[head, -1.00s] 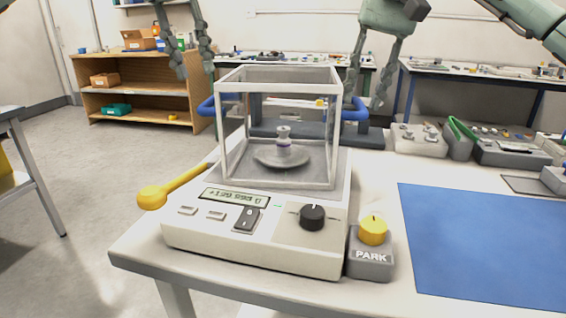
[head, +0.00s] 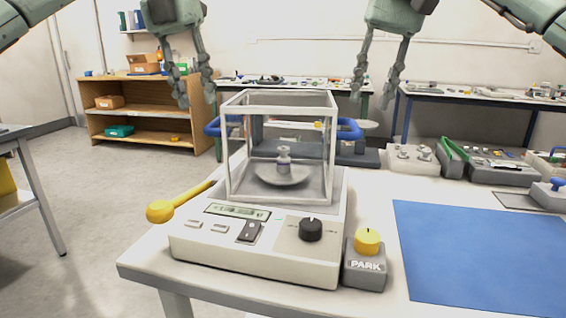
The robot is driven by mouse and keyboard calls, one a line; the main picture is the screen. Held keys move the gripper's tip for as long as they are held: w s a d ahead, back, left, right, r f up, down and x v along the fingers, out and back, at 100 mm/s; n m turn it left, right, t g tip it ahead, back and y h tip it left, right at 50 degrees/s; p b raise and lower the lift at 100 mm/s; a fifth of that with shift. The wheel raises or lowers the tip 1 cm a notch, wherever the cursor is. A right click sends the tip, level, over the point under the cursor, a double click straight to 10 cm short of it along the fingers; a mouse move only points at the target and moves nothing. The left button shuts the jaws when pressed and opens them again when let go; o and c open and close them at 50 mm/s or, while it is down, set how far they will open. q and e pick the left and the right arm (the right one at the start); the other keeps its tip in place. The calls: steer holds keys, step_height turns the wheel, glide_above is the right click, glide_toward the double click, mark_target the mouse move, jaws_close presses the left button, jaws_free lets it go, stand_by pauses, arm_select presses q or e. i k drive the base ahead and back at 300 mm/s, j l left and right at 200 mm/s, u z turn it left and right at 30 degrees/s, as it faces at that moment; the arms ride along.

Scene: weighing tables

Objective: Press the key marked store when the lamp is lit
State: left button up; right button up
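A white weighing balance (head: 200,247) stands on the table, with a clear draft shield (head: 280,100) on top. Inside, a small metal weight (head: 284,160) sits on the round pan (head: 270,177). The front has a display (head: 238,211) with digits too small to read, two small pale keys (head: 219,228), a dark rocker switch (head: 249,231) and a black knob (head: 311,229). I cannot read any key marked store, and no lit lamp is clear to me. My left gripper (head: 197,102) and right gripper (head: 372,95) are both open and empty, raised behind and above the balance.
A yellow-knobbed lever (head: 160,211) sticks out left of the balance. A grey PARK box with a yellow button (head: 367,241) stands at its right. A blue mat (head: 480,250) covers the right of the table. Grey devices (head: 413,158) line the back edge.

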mark_target(218, 228)
steer(key=k, duration=1.85)
